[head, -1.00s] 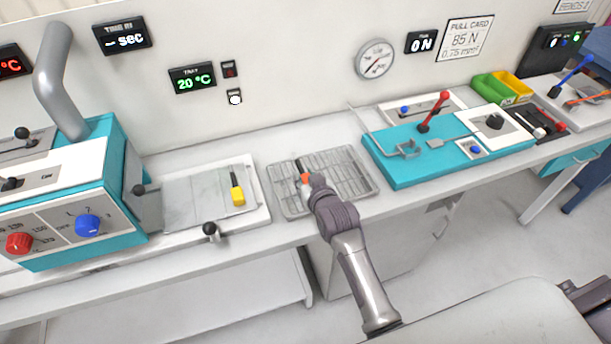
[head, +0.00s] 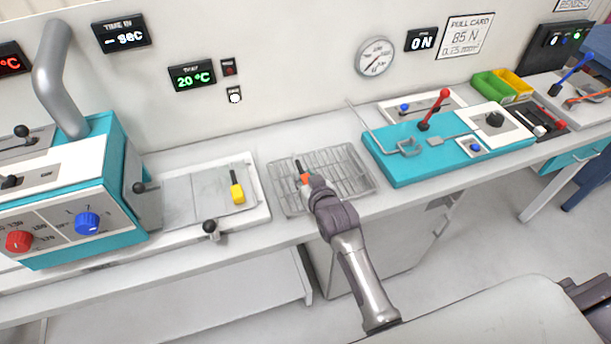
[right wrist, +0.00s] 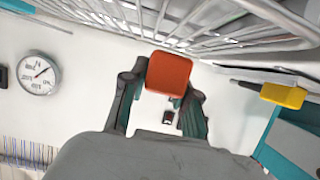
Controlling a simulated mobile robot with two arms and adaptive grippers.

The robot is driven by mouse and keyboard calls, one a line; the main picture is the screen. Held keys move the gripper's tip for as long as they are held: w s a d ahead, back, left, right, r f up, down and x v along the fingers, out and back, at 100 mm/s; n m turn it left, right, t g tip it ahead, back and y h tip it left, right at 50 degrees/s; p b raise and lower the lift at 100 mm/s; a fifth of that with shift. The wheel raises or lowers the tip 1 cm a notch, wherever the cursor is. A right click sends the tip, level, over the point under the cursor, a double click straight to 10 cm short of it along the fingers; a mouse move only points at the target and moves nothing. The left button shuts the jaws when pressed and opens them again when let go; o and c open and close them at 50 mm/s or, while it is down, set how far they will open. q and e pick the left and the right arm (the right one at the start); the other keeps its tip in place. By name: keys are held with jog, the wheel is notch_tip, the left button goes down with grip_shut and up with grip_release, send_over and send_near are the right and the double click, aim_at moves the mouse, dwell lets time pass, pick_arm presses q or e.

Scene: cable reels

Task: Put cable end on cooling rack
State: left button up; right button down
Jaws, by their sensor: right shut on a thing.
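The cooling rack (head: 345,178) is a wire grid on the bench, between the white plate and the teal fixture. The cable end has an orange block (head: 304,179) with a dark stem (head: 299,166) lying over the rack's left part. My right gripper (head: 309,182) is shut on the orange block at the rack. In the right wrist view the orange block (right wrist: 169,74) sits between the fingers, close to the rack's wires (right wrist: 215,25). I cannot tell whether the cable end touches the wires. My left gripper is not in view.
A white plate (head: 256,208) with a yellow-handled tool (head: 237,190) lies left of the rack, beside a teal machine (head: 122,190). A teal fixture (head: 400,175) with a red lever (head: 436,108) stands to the right. Green and yellow bins (head: 494,86) are farther right.

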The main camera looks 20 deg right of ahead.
jog(key=shift+f+b, duration=0.7)
jog(key=shift+f, duration=0.5)
jog(key=c, duration=0.8)
grip_release()
jog(key=v, duration=1.2)
notch_tip(320, 180, up, 11)
jog(key=p, duration=1.2)
jog(key=shift+r, duration=0.1)
